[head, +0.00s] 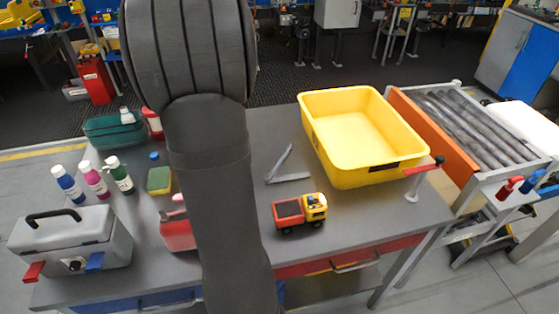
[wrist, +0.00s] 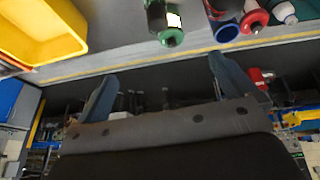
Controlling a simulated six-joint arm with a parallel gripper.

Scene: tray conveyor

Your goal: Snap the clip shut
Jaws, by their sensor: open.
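A grey V-shaped piece that looks like the clip (head: 289,178) lies on the grey table, between my arm and the yellow bin. Its two arms stand apart, joined at the left end, so it is open. The clip cannot be made out in the wrist view. My gripper (wrist: 168,85) shows in the wrist view with two blue-grey fingers wide apart and nothing between them. In the head view my arm fills the middle left and the gripper cannot be seen, so its distance from the clip is unclear.
A toy truck (head: 301,212) stands just in front of the clip. A yellow bin (head: 408,160) is behind it to the right, near a roller conveyor (head: 460,125). Several bottles (head: 95,180) and a grey toolbox (head: 105,250) stand at left. A red-handled lever (head: 424,168) is at the right edge.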

